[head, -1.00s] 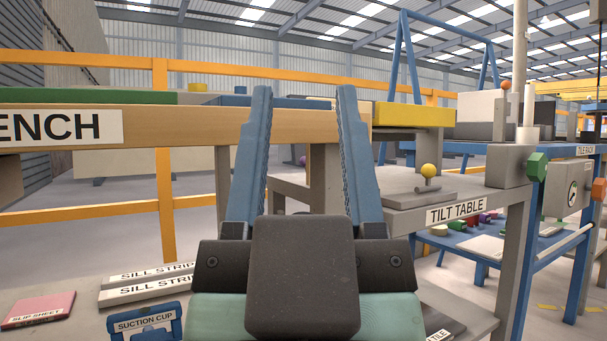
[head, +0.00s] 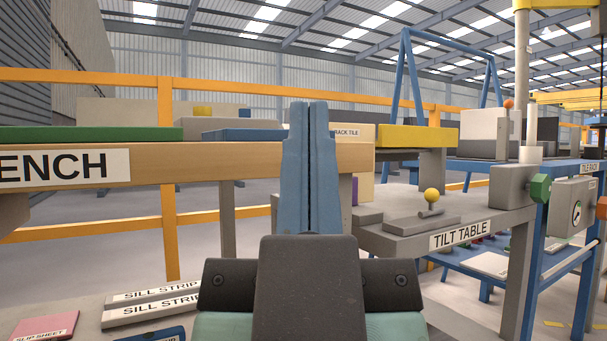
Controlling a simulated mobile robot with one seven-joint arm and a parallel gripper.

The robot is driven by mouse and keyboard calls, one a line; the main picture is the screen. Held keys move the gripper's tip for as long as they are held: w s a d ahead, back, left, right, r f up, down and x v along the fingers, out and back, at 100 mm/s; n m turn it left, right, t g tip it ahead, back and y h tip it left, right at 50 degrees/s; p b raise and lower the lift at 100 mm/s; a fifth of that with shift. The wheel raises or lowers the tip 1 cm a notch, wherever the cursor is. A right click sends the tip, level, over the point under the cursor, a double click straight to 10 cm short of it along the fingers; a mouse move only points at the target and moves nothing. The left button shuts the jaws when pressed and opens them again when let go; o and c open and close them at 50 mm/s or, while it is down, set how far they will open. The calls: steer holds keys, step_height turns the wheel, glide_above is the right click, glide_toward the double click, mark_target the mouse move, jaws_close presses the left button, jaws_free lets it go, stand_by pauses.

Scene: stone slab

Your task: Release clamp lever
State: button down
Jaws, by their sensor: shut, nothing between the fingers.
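My gripper (head: 309,108) is at the centre of the head view, its two blue fingers pressed together and pointing up, with nothing between them. A short lever with a yellow ball knob (head: 431,195) stands on a grey base plate (head: 408,223) on the tilt table (head: 378,238). It is to the right of my fingers and apart from them. Another small orange-red ball knob (head: 508,104) shows on a grey post farther right. No label tells which of these is the clamp lever.
The wooden bench edge (head: 205,160) runs behind my fingers at left. Sill strips (head: 150,308) and a pink slip sheet (head: 45,326) lie at lower left. A yellow block (head: 417,137) sits behind the tilt table. A green knob (head: 540,188) and gauge box (head: 574,207) stand at right.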

step_height(320, 180, up, 30)
steer(key=p, duration=2.8)
steer(key=shift+a, duration=0.1)
